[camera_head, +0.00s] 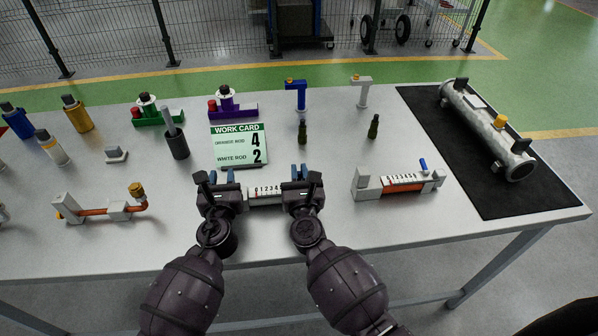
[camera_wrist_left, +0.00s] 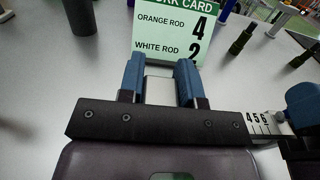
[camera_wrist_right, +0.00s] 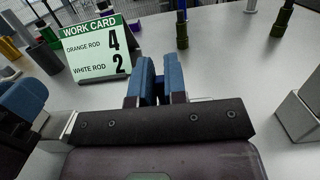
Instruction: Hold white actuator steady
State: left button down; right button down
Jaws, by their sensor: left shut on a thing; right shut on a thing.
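The white actuator (camera_head: 267,194), with a numbered scale on its face, lies level between my two grippers at the front middle of the table. My left gripper (camera_head: 222,174) is shut on its pale left end block, which also shows between the blue fingers in the left wrist view (camera_wrist_left: 160,90). My right gripper (camera_head: 299,172) is shut at the actuator's right end. In the right wrist view its fingers (camera_wrist_right: 157,82) are almost together, and the part they grip is mostly hidden. The work card (camera_head: 240,146) behind reads orange rod 4, white rod 2.
An orange-rod actuator (camera_head: 405,184) with a blue lever stands to the right. A metal cylinder (camera_head: 487,125) lies on a black mat (camera_head: 440,130). A copper pipe fixture (camera_head: 100,208) stands left. Two dark green fittings (camera_head: 302,132) and several coloured parts stand farther back.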

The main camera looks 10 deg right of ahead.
dwell(0.3)
jog(key=c, duration=1.2)
grip_release()
jog(key=shift+o, duration=0.2)
jog(key=s, duration=0.4)
jog(key=s+f, duration=0.1)
jog(key=s, duration=0.7)
jog(key=shift+a+f, duration=0.3)
jog(key=shift+a, duration=0.05)
pick_arm(q)
jog(key=c, duration=0.7)
grip_release()
jog(key=shift+c, duration=0.2)
